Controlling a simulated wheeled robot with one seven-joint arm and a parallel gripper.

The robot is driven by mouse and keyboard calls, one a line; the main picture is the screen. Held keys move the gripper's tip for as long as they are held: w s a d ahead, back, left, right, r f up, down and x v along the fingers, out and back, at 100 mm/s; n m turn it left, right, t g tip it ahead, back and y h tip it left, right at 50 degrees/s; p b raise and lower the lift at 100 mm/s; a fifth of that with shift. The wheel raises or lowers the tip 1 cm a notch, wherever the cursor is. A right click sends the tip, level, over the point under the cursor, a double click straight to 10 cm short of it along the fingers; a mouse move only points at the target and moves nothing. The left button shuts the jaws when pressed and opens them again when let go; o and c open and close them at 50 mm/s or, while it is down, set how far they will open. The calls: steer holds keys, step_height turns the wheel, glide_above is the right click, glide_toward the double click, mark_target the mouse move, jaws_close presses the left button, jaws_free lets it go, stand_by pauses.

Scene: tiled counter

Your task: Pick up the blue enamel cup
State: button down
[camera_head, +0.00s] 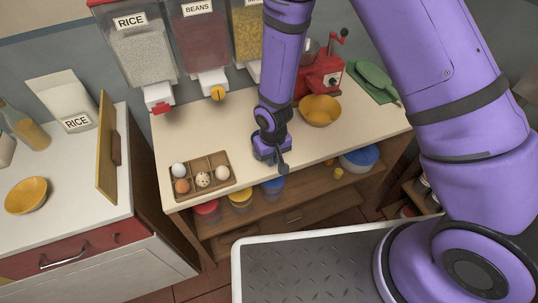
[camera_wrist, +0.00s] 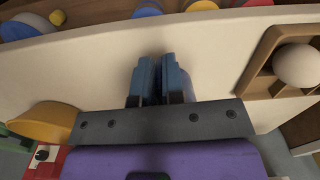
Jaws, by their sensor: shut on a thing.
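My gripper (camera_head: 271,157) is low over the front part of the cream counter, right of the egg tray. In the wrist view its two blue-grey fingers (camera_wrist: 157,62) stand close together, with a narrow strip of darker blue between them. That strip appears to be part of the blue enamel cup (camera_wrist: 157,84). In the head view I cannot make out the cup apart from the gripper. I cannot tell whether it touches the counter.
A wooden egg tray (camera_head: 209,191) lies left of my gripper. A yellow bowl (camera_head: 319,111) and a red grinder (camera_head: 322,77) stand to the right and behind. Food dispensers (camera_head: 140,50) hang at the back. Colored-lid containers (camera_head: 240,200) sit on the shelf below.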

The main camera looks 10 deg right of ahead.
steer(key=shift+r, duration=0.6)
step_height(320, 180, up, 2)
steer(key=s+r, duration=0.1)
steer(key=s, duration=1.5)
steer(key=shift+a+r, duration=0.3)
